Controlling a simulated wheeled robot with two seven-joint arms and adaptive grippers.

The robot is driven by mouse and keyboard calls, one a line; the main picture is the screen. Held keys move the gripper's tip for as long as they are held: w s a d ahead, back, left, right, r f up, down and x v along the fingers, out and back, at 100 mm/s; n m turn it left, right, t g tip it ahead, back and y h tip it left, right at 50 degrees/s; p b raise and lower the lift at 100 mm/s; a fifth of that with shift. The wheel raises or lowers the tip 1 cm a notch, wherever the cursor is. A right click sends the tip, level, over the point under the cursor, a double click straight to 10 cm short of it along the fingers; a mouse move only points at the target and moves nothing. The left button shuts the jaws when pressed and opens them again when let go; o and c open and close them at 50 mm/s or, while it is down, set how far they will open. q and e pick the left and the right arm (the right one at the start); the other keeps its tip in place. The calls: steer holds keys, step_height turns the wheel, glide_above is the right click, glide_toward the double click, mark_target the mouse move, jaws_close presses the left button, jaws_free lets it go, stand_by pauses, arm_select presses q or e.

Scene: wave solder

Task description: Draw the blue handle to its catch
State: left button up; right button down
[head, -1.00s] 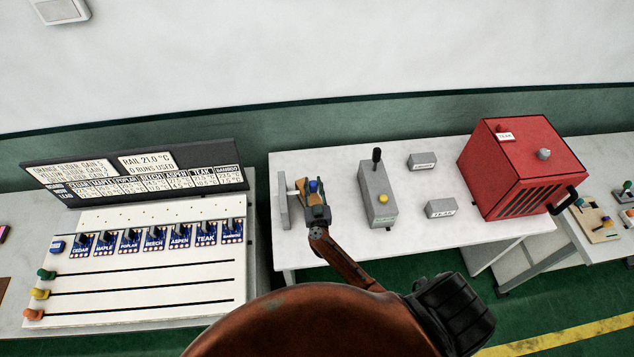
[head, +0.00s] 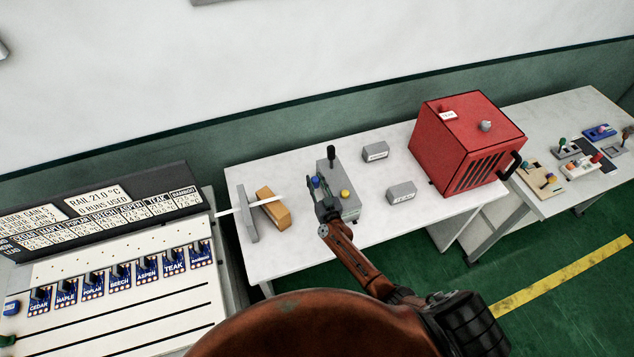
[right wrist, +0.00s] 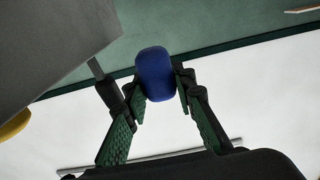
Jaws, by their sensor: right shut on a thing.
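The blue handle (head: 315,181) is between the fingers of my right gripper (head: 323,197), at the left side of the grey box (head: 340,178). In the right wrist view the blue handle (right wrist: 155,74) sits between both green-padded fingers, which are shut on it. A pale rod (head: 230,211) runs past the grey upright plate (head: 247,212) and over the tan block (head: 273,208) toward the handle. Its right end is hard to make out, and I cannot tell whether a catch holds the handle. My left gripper is not in view.
The grey box has a black lever (head: 331,153) and a yellow button (head: 345,194). Two small labelled grey blocks (head: 375,151) (head: 402,192) and a red oven-like box (head: 468,142) stand to the right. A panel with switches (head: 120,285) is at left. The table's front right is clear.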

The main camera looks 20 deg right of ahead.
steer(key=shift+d+r, duration=0.2)
steer(key=shift+d, duration=0.45)
steer(key=c, duration=2)
jaws_free()
steer(key=shift+h, duration=0.3)
steer(key=o, duration=0.4)
steer(key=shift+d, duration=0.1)
steer(key=shift+f, duration=0.1)
steer(key=shift+a, duration=0.25)
steer(key=shift+s, duration=0.1)
